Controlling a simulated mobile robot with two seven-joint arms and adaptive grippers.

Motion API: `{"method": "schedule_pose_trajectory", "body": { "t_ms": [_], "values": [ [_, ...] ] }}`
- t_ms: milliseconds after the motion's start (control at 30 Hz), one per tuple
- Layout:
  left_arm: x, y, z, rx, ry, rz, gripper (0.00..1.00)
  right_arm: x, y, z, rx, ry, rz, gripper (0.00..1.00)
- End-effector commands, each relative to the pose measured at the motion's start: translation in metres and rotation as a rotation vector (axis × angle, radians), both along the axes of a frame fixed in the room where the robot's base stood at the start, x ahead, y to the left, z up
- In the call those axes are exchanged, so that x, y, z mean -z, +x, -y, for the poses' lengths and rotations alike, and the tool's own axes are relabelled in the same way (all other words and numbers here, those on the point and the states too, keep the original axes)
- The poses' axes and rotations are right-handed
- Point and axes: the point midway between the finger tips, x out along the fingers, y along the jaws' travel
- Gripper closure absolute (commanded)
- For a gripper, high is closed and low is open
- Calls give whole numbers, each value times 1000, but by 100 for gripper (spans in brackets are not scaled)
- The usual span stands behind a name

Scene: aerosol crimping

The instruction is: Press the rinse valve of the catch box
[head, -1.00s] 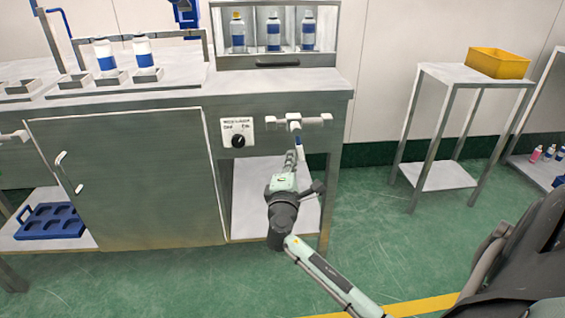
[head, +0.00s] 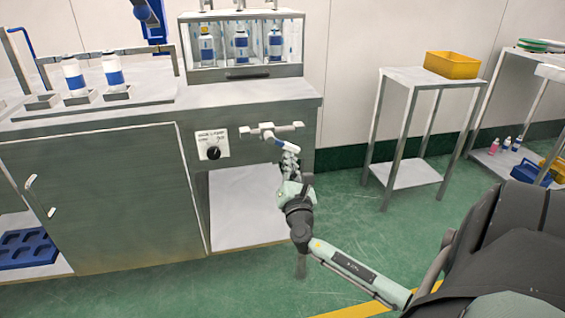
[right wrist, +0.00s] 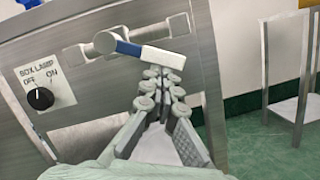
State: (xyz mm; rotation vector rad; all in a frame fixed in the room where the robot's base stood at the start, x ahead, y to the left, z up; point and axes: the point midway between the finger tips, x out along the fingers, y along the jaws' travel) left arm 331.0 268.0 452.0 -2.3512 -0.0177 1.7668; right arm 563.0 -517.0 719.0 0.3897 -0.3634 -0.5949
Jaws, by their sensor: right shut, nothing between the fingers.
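The rinse valve (head: 268,132) is a grey pipe fitting on the bench front, below the catch box (head: 244,72), which has clear panes and bottles inside. Its lever shows in the right wrist view with a blue sleeve (right wrist: 128,48) and a white end (right wrist: 164,58), slanting to the right. My right gripper (head: 291,152) is shut and empty, just below the lever's white end. Its fingertips also show in the right wrist view (right wrist: 163,74), close under the lever. I cannot tell whether they touch it. My left gripper is out of view.
The box lamp switch (head: 213,152) sits left of the valve. Two bottles stand in holders on the bench top (head: 150,116). A side table (head: 400,76) with a yellow bin (head: 452,65) stands to the right. Green floor (head: 350,215) is clear between.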

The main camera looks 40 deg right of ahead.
Motion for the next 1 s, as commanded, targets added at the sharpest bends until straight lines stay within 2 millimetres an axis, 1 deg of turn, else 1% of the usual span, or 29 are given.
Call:
{"method": "schedule_pose_trajectory", "body": {
  "t_ms": [33,100,467,700,1000],
  "values": [
    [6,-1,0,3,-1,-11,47,-5,-2,4,1,-42,-24,100],
    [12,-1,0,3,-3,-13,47,-8,-4,6,1,-97,-59,100],
    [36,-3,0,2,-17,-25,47,-23,-9,16,1,-326,-198,100],
    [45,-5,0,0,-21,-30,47,-29,-11,18,0,-329,-201,100],
    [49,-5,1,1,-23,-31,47,-31,-11,19,1,-329,-200,100]
  ]
}}
